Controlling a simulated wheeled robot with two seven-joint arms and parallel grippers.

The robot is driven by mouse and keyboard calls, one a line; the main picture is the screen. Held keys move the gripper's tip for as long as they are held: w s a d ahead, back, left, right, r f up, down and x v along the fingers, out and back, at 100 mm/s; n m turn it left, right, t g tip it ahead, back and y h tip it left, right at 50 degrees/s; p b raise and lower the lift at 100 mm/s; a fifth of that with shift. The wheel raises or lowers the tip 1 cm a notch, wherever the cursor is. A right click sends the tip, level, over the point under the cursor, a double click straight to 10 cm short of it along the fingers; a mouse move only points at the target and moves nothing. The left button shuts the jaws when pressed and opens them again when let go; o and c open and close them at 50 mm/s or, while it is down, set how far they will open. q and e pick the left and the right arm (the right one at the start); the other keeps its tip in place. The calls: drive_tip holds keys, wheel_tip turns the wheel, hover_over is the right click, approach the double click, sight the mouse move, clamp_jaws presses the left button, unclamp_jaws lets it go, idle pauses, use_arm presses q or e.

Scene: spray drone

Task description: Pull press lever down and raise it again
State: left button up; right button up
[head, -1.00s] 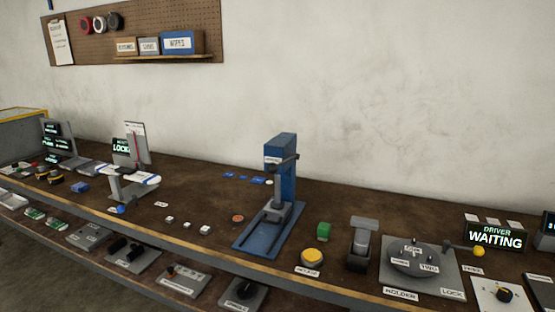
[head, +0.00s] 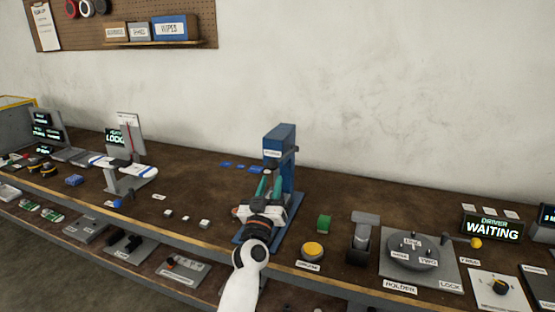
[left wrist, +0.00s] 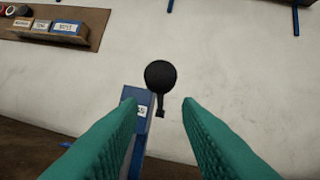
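The blue press (head: 280,138) stands upright on its base plate on the bench, right of centre in the head view. In the left wrist view, the press lever's round black knob (left wrist: 161,74) is ahead between the teal fingers, with a short dark arm below it. My left gripper (head: 268,184) is in front of the press column, its fingers pointing at the press. It is open; the left wrist view shows a wide gap between the fingers (left wrist: 159,102), with nothing held. In the head view the gripper hides the lower press. My right gripper is not in view.
The holder plate (head: 418,270) is further right. The bench behind the press is mostly clear.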

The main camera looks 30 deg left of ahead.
use_arm(q)
approach(285, 157)
drive_tip(key=w+a+r, duration=0.2)
drive_tip(key=r, duration=0.1)
drive_tip(key=w+r, duration=0.1)
drive_tip(key=w, duration=0.1)
drive_tip(key=shift+a+r, duration=0.3)
drive_tip(key=shift+a, duration=0.1)
clamp_jaws()
